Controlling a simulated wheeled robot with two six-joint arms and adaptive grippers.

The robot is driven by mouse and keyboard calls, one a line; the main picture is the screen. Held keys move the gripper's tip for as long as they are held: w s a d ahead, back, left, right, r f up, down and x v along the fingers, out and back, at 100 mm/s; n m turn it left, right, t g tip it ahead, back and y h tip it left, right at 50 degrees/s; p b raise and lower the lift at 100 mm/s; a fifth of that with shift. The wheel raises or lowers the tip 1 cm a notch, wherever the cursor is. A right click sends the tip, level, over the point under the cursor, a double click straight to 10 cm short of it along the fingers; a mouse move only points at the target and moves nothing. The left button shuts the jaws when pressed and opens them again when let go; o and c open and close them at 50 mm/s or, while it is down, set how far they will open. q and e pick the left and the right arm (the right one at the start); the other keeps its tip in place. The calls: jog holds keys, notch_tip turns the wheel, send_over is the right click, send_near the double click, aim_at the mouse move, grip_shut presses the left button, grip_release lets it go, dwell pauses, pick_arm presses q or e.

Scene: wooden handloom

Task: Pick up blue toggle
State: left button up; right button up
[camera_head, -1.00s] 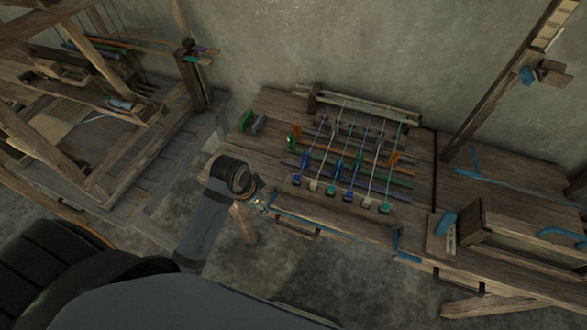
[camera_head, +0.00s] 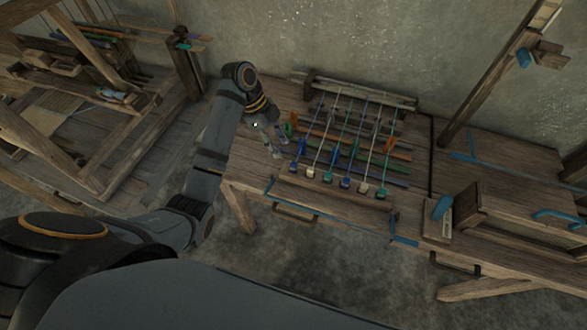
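A row of small toggles lies along the front of the wooden frame on the table. Its left end is a blue toggle (camera_head: 294,167), and another blue toggle (camera_head: 346,183) sits farther right among white and teal ones. An upright blue piece (camera_head: 302,147) stands just behind the left end. My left gripper (camera_head: 273,140) points down over the table's left part, left of the row and apart from it. Its fingers look spread and empty, though they are small and dark. My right gripper is not in view.
Several cords and coloured sticks (camera_head: 372,161) cross the frame behind the toggles. A wooden box (camera_head: 508,220) with blue handles stands at the right of the table (camera_head: 245,170). A large loom (camera_head: 100,165) stands at the left.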

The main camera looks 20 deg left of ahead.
aim_at(293, 164)
pick_arm(q)
jog(key=x, duration=0.4)
jog(key=shift+w+d+f+b, duration=0.15)
jog(key=shift+d+f+b, duration=0.05)
jog(key=shift+f+b, duration=0.2)
jog(key=x, duration=0.2)
jog(key=p+x, duration=0.1)
jog(key=x, duration=0.1)
jog(key=shift+d+r, duration=0.1)
jog(key=shift+d, duration=0.3)
jog(key=shift+d+f, duration=0.15)
jog(key=shift+f, duration=0.3)
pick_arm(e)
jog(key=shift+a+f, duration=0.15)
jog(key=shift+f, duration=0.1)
pick_arm(q)
jog(key=shift+c, duration=0.4)
grip_shut()
